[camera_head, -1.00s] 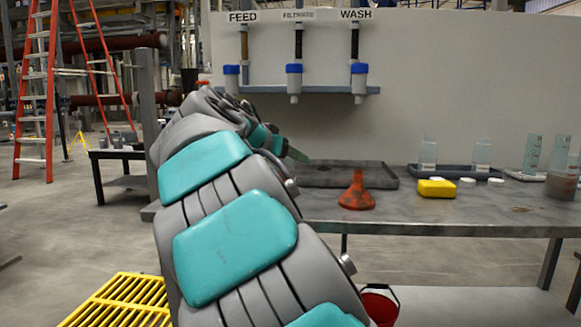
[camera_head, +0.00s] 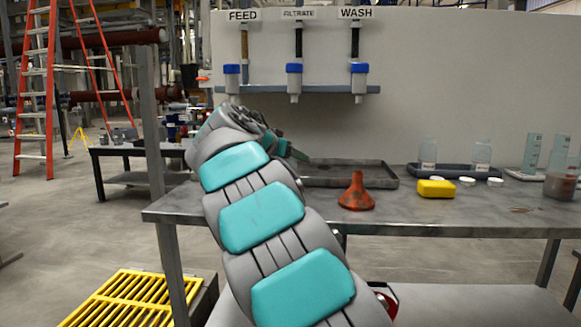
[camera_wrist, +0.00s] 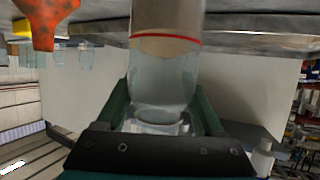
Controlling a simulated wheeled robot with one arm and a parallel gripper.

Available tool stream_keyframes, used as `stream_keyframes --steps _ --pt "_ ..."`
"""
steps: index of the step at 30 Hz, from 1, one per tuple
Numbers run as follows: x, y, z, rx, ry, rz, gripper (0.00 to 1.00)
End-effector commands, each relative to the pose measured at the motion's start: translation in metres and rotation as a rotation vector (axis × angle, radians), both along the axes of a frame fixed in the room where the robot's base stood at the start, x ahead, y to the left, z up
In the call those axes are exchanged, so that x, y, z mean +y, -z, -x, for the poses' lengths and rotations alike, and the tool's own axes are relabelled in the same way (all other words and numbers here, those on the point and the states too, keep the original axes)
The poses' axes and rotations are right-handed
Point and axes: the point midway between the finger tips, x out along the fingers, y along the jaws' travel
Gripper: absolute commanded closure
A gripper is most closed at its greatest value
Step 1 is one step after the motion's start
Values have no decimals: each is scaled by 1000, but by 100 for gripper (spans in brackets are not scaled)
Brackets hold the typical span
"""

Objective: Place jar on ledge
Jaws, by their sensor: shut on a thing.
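My gripper (camera_wrist: 163,105) is shut on a clear glass jar (camera_wrist: 164,72), which fills the middle of the wrist view. The jar has a red line around it and something tan and pale shows through the glass. Its top part runs out of the frame. In the head view my gripper (camera_head: 290,150) is small and mostly hidden behind my arm, above the left part of the table; the jar cannot be made out there. The blue-grey ledge (camera_head: 320,89) runs along the wall under the labels FEED, FILTRATE and WASH, with blue-capped nozzles at it.
The grey table (camera_head: 450,215) carries a dark tray (camera_head: 345,176), an orange-red funnel (camera_head: 357,192), a yellow block (camera_head: 436,188) and white lids. Clear jars (camera_head: 428,153) stand in a tray at the back right. A yellow grate (camera_head: 130,298) lies at floor level, lower left.

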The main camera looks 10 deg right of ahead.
Motion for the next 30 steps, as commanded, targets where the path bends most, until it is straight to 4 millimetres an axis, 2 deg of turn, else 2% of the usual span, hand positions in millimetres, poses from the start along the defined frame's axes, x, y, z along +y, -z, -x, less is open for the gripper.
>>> stream_keyframes --steps 9,21,22,30 --pt "0 26 1 1 0 2 100" --pt "0 31 1 0 0 0 100" --pt "0 30 1 1 0 -1 29" --pt "0 30 1 1 0 -1 1"
